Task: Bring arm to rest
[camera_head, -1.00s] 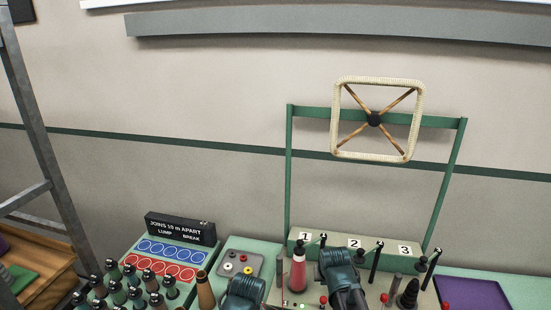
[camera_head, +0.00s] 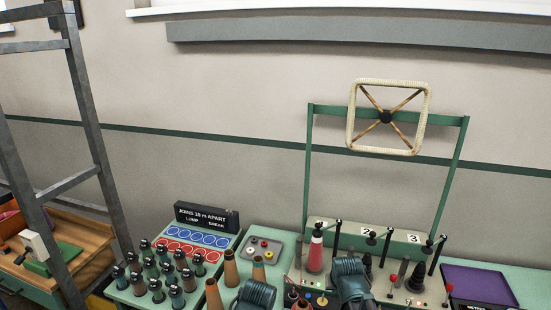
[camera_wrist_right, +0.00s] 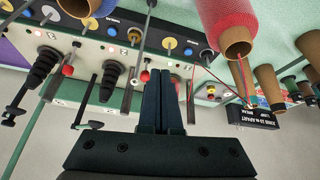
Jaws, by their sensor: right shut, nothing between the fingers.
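My right gripper (camera_wrist_right: 161,72) shows in the right wrist view with its two dark fingers together and nothing between them. It is in front of the machine panel, which has knobs and black levers. In the head view, my dark right wrist (camera_head: 351,281) is at the bottom edge, in front of the panel; its fingertips cannot be made out there. Another dark teal part of mine (camera_head: 256,295) shows to its left, cut by the bottom edge. I cannot make out left fingers there.
A red yarn cone (camera_head: 316,252) stands close left of my right wrist. Black levers (camera_head: 387,248) rise beside it. A purple tray (camera_head: 478,287) looks empty. A square frame (camera_head: 352,118) hangs above.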

